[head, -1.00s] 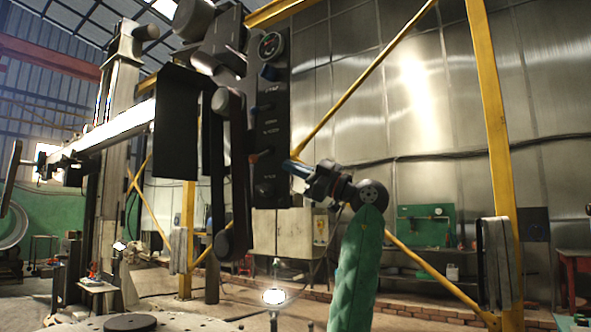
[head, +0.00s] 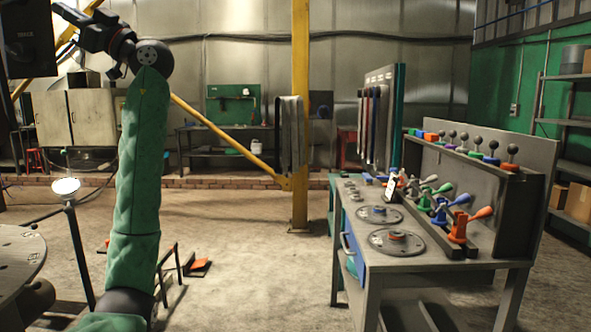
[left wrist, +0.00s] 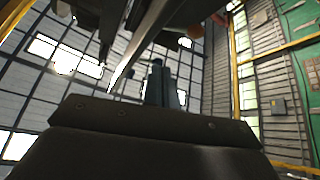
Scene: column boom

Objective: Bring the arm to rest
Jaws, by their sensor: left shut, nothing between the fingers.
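My left arm (head: 140,170), in a green sleeve, rises from the bottom left of the head view and bends at a dark joint. Its left gripper (head: 66,14) is at the upper left corner, raised, shut and empty. A dark panel (head: 25,40) is at the left edge, close to the gripper; I cannot tell if they touch. The left wrist view looks up at the roof, with a dark plate (left wrist: 150,130) across its lower part. My right gripper is not in view.
A workbench (head: 440,262) with coloured levers and round plates stands at the right. A yellow post (head: 300,110) stands behind. A lamp on a stand (head: 66,187) and a round slotted plate (head: 18,250) are at the left.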

